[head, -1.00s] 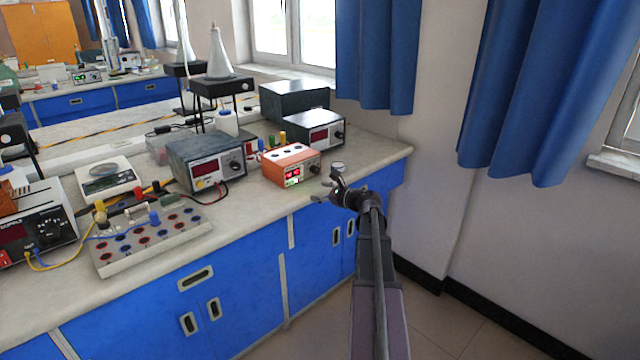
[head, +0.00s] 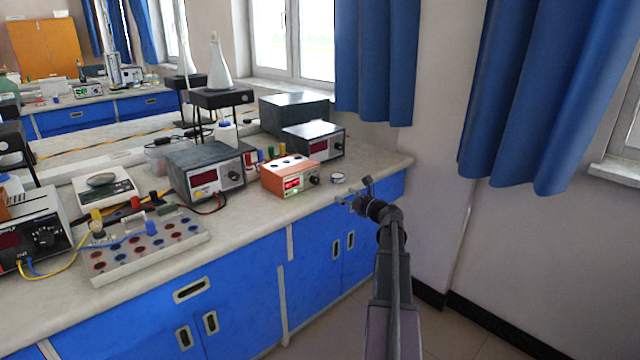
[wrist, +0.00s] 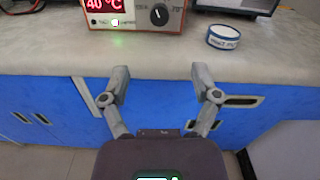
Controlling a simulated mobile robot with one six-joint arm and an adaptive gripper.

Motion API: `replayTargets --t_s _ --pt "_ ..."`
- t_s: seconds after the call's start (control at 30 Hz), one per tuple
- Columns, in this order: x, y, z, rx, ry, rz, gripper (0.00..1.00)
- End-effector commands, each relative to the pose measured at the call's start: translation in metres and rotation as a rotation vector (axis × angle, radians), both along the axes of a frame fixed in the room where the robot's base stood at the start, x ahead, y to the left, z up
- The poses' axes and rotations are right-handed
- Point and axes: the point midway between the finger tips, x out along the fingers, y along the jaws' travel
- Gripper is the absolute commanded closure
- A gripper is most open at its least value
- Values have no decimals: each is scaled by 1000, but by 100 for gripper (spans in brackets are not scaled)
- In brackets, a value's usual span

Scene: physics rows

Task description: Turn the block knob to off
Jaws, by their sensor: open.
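The orange block heater (head: 287,178) stands near the front edge of the bench, with a lit red display and a green light. Its black block knob (head: 315,180) is at the right of its front face. In the wrist view the display reads 40 °C, and the knob (wrist: 159,15) has a white pointer line, roughly upright with a slight tilt. My gripper (head: 353,193) is open and empty, in front of the bench edge and to the right of the heater. In the wrist view its fingertips (wrist: 160,78) are spread below the knob, apart from it.
A small round blue-and-white labelled container (wrist: 224,37) sits right of the heater. Grey power supplies (head: 206,168) stand left of and behind it. A socket board (head: 145,245) with leads lies further left. The bench edge (wrist: 150,70) and blue cabinets are below.

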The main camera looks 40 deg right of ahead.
Motion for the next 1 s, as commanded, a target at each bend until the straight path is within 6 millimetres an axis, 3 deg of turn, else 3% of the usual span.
replayTargets --t_s 0.7,1.0 --pt "99 7 0 -1 0 2 21" --pt "127 10 0 -1 0 2 21"
